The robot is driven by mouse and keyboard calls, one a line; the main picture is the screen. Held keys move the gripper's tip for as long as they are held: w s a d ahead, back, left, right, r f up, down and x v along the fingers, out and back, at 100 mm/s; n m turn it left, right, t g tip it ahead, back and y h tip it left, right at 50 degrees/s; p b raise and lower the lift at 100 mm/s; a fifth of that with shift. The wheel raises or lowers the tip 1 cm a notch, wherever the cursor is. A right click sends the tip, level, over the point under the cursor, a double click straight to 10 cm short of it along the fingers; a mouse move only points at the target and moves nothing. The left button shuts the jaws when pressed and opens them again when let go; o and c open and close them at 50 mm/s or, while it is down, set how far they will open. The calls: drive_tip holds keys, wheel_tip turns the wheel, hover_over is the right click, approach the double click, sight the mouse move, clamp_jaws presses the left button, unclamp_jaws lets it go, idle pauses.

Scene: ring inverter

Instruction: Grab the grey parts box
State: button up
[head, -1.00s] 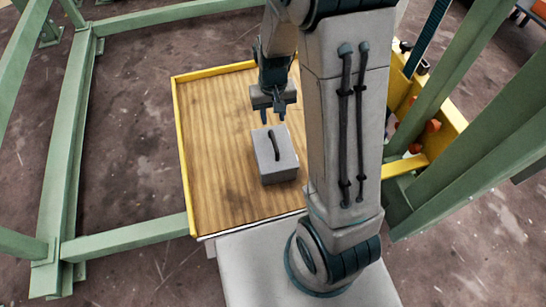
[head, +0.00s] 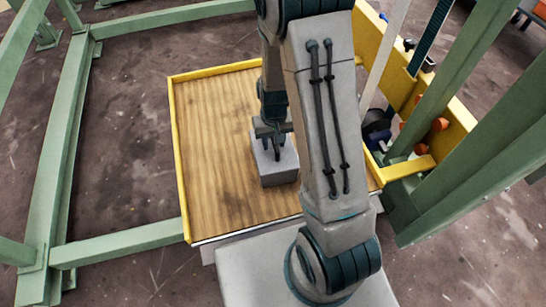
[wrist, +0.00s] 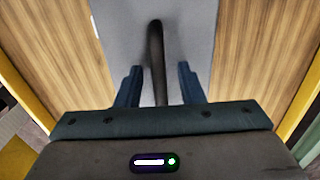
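The grey parts box (head: 279,172) stands on the wooden tray, upright, with a dark handle on its lid. In the head view my gripper (head: 271,154) is right over the box and hides most of its top. In the wrist view the grey lid (wrist: 190,30) lies below, and the dark handle (wrist: 157,60) runs between my two fingers (wrist: 158,88). The fingers are apart, with a gap on each side of the handle. I cannot tell how deep the fingertips reach.
The wooden tray (head: 214,150) has a raised yellow rim and is bare around the box. Green frame beams (head: 120,243) stand to the left and right. A yellow bracket with orange knobs (head: 438,124) is at the right.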

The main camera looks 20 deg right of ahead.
clamp_jaws()
drive_tip(key=shift+w, duration=0.1)
idle(1.3)
